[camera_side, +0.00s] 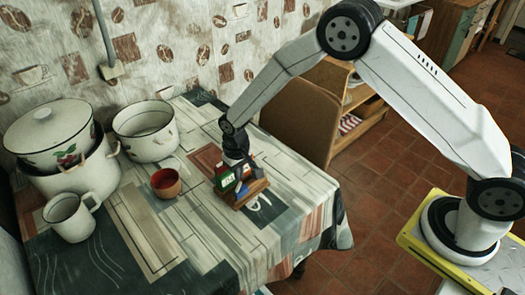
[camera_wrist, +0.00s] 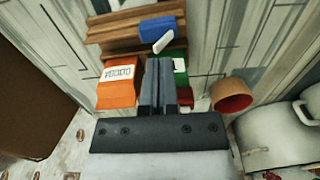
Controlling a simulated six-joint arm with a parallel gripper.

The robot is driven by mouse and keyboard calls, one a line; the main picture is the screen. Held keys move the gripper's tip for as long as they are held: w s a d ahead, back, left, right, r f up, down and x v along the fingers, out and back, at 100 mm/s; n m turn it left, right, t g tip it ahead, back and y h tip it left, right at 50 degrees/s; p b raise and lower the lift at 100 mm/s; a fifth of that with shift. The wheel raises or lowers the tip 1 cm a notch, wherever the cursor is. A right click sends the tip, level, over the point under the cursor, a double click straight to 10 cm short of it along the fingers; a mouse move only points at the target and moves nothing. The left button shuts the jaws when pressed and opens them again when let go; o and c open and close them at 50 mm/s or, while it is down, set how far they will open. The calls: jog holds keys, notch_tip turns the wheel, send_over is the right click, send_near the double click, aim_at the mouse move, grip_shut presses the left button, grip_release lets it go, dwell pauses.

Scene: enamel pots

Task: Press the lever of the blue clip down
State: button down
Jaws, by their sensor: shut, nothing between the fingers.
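The blue clip (camera_wrist: 160,28) sits on the wooden base at the top of the wrist view, with a pale lever (camera_wrist: 163,43) sticking out toward my fingers. In the side view it is a small blue patch (camera_side: 241,188) on the near side of my gripper. My gripper (camera_wrist: 158,68) is shut and empty, with its fingertips just short of the lever in the wrist view. I cannot tell whether they touch it. In the side view my gripper (camera_side: 238,165) points down among the clips.
An orange clip (camera_wrist: 116,84) with a label stands left of my fingers in the wrist view. A green clip (camera_wrist: 180,56) and a red piece (camera_wrist: 186,95) are close on the right. The wooden base (camera_side: 252,194) holds them. A red-brown bowl (camera_side: 166,183) and enamel pots (camera_side: 145,133) stand left.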

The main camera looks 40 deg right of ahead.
aim_at(239, 184)
jog(key=shift+f, duration=1.65)
dwell(0.9)
jog(key=shift+r, duration=0.1)
dwell(0.4)
jog(key=shift+r, duration=3.4)
jog(key=shift+d+r, duration=0.1)
jog(key=shift+s+d+r, duration=0.15)
jog(key=shift+r, duration=0.05)
jog(key=s+d+r+t, duration=0.1)
jog(key=s+d+r, duration=0.4)
jog(key=s, duration=0.5)
jog(key=s+d+r+t, duration=0.1)
jog(key=s+d+r, duration=0.4)
jog(key=s, duration=0.5)
jog(key=shift+d+r+t, duration=0.3)
jog(key=shift+d, duration=0.75)
